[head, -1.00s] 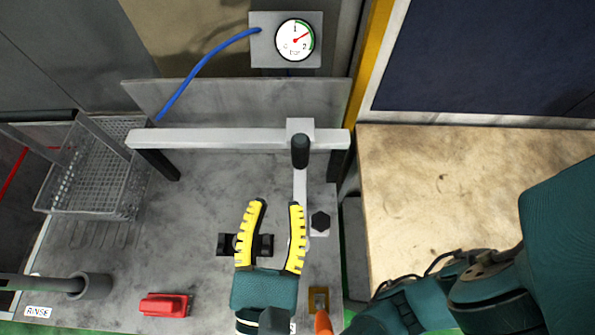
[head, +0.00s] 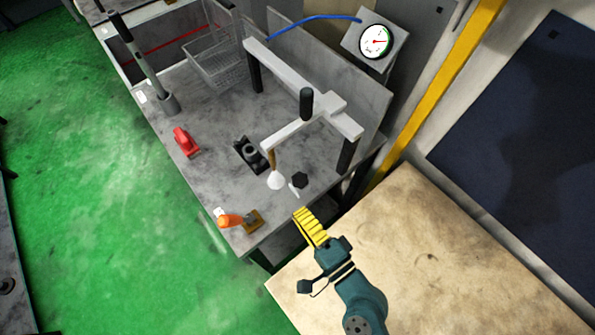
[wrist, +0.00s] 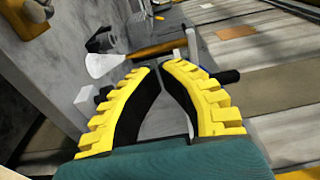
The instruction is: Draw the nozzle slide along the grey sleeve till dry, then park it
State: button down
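The nozzle slide (head: 329,101) is a pale block on a white rail (head: 285,66), nearer its right end. It has an upright black knob (head: 306,103) and an arm reaching forward to a brown tube with a white cone (head: 276,181). The cone also shows in the wrist view (wrist: 102,64). A black rest (head: 246,155) stands left of the cone; I cannot clearly make out a grey sleeve on it. My gripper (head: 302,212) is at the bench's right front edge, apart from the slide. In the wrist view its yellow fingers (wrist: 158,66) are slightly apart with nothing between them.
A wire basket (head: 215,62) and a grey cup with a rod (head: 168,103) stand behind left. A gauge (head: 376,41) is at back. A beige table (head: 400,230) lies right.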

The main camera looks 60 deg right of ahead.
jog(key=w+d+h+p, duration=0.1)
jog(key=w+d+p, duration=0.4)
jog(key=w+d, duration=0.3)
jog(key=w, duration=0.4)
jog(key=shift+w+d+r+m+g+p, duration=0.15)
jog(key=shift+m+g+p, duration=0.15)
jog(key=shift+m, duration=0.1)
